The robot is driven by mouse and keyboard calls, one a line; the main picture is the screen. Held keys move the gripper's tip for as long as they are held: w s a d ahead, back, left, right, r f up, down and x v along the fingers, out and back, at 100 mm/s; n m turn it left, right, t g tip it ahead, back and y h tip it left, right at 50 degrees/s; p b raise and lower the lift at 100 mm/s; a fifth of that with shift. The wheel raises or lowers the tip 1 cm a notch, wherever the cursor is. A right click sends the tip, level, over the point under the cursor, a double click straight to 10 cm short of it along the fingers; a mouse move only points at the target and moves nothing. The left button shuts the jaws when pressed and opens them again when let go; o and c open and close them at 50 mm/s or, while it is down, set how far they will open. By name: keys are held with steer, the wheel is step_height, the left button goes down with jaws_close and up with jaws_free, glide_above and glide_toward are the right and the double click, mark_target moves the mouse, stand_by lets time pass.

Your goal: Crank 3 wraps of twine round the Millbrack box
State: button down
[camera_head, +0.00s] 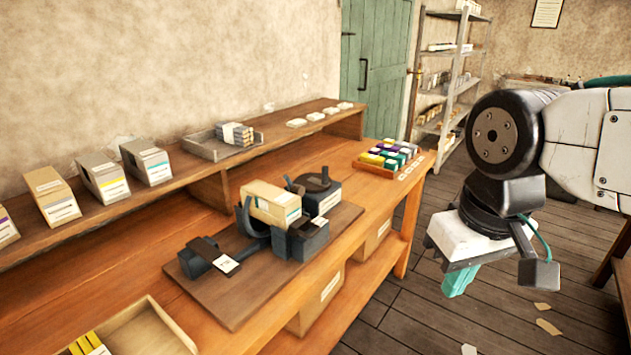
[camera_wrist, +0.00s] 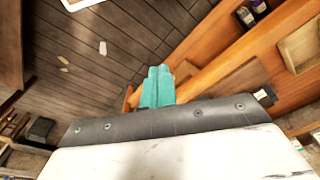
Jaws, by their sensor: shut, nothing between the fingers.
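A tan box with a pale label (camera_head: 271,204) sits in the dark winding machine (camera_head: 308,236) on a wooden base board on the bench. I cannot read the label, and I cannot tell whether any twine is round the box. A dark round-topped part (camera_head: 313,182) stands behind the box; I cannot tell if it is the crank. My gripper (camera_head: 459,281) hangs over the floor to the right of the bench, apart from the machine. Its teal fingers are together and empty; they also show in the wrist view (camera_wrist: 157,86).
Several boxes (camera_head: 103,179) stand on the raised back shelf, with a grey tray (camera_head: 215,149). A rack of coloured spools or blocks (camera_head: 389,158) is at the bench's far end. An open wooden tray (camera_head: 150,329) is at the near left. Paper scraps lie on the floor.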

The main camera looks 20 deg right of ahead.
stand_by(0.4)
steer(key=c, duration=1.5)
jaws_free()
steer(key=shift+w+r, duration=0.2)
steer(key=shift+o, duration=1.1)
steer(key=w+r+n, duration=0.3)
steer(key=w+n, duration=0.1)
steer(key=w, duration=0.3)
steer(key=w+r+n, duration=0.4)
steer(key=w, duration=0.4)
steer(key=shift+w+r+g, duration=0.2)
steer(key=shift+g, duration=0.1)
steer(key=n, duration=2.2)
glide_above(325, 167)
steer(key=shift+g, duration=0.4)
steer(key=f, duration=1.2)
steer(key=shift+s+f, duration=0.15)
steer(key=shift+s, duration=0.1)
steer(key=shift+w+f+n, duration=0.35)
steer(key=shift+f+n, duration=0.15)
steer(key=shift+f, duration=0.1)
step_height(325, 167, down, 7)
steer(key=shift+f, duration=0.15)
